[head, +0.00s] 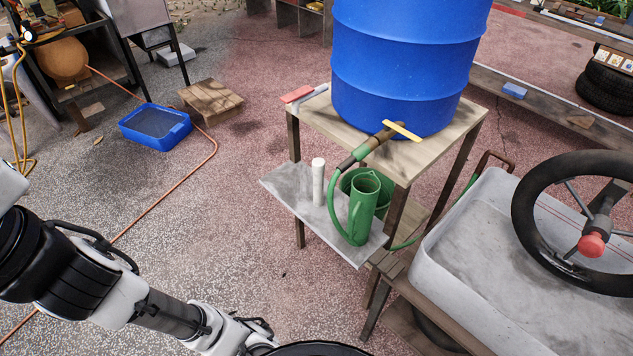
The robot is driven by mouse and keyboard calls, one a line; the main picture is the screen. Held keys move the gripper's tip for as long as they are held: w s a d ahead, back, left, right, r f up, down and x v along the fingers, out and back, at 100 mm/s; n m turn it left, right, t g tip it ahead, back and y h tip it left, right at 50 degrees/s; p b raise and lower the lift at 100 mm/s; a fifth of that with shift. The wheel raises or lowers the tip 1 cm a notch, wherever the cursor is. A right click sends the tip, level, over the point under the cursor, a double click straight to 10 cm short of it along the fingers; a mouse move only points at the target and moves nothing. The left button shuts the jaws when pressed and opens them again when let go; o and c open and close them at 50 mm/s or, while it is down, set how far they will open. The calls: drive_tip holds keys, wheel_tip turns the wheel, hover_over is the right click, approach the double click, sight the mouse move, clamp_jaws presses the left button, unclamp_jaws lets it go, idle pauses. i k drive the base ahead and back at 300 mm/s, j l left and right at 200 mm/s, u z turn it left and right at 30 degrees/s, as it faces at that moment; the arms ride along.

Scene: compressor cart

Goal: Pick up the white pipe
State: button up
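The white pipe (318,181) stands upright on the grey lower shelf (285,190) of the wooden stand, near the middle of the view. It is a short plain cylinder, with its whole near side showing. A green pitcher (362,210) stands just to its right, with a green hose close by. My arm comes in from the left edge and runs down to the bottom edge, well left of and below the shelf. My gripper is not in view, so its state is hidden.
A blue barrel (405,60) with a tap stands on the wooden stand above the shelf. A red block (297,93) lies at the stand top's left corner. A grey tub (470,260) and a steering wheel (530,220) are at right. Floor left of the shelf is mostly clear, crossed by an orange hose (160,198).

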sight(318, 164)
drive_tip(key=z, duration=1.7)
drive_tip(key=j+u, duration=0.4)
drive_tip(key=j, duration=0.2)
drive_tip(key=i+j+u, duration=0.1)
drive_tip(key=j+u, duration=0.3)
drive_tip(key=j, duration=0.15)
drive_tip(key=i, duration=0.45)
